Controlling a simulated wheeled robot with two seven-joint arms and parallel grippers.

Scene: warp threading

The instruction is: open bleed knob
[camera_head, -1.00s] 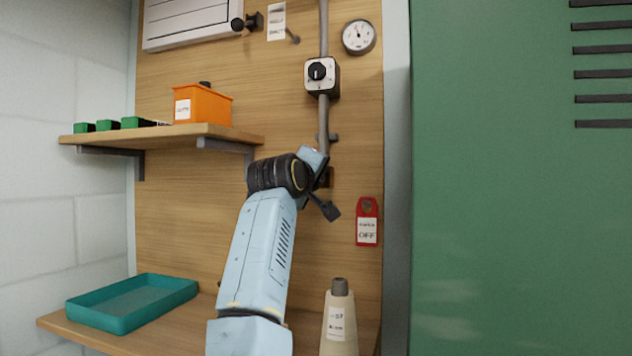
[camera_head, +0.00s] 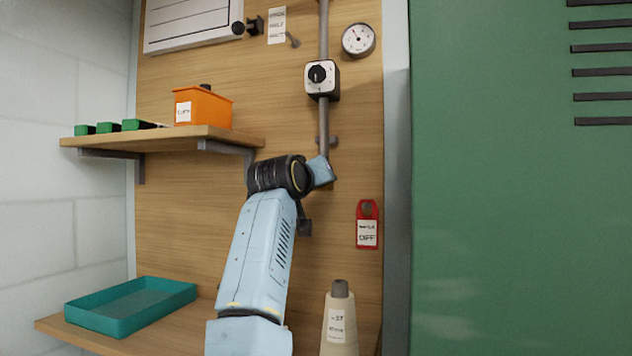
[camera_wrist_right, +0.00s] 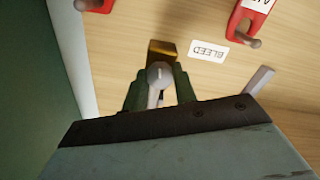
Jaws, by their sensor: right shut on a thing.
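The bleed knob (camera_wrist_right: 158,73) shows in the right wrist view as a small grey lever-like handle with a pale line on its end. It sits in front of a brass fitting (camera_wrist_right: 162,47) on the wooden panel, beside a white "BLEED" label (camera_wrist_right: 208,50). My right gripper (camera_wrist_right: 159,79) has its green fingers on either side of the knob and is shut on it. In the head view my right arm and wrist hide the knob and the fingers, below the grey vertical pipe (camera_head: 323,120). My left gripper is not in view.
A red "OFF" tag (camera_head: 367,232) hangs right of my wrist. A dial gauge (camera_head: 358,39) and a black rotary switch (camera_head: 318,75) are above. A cone-shaped bobbin (camera_head: 339,320) and a teal tray (camera_head: 130,305) stand on the lower shelf. A green cabinet (camera_head: 500,200) is at right.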

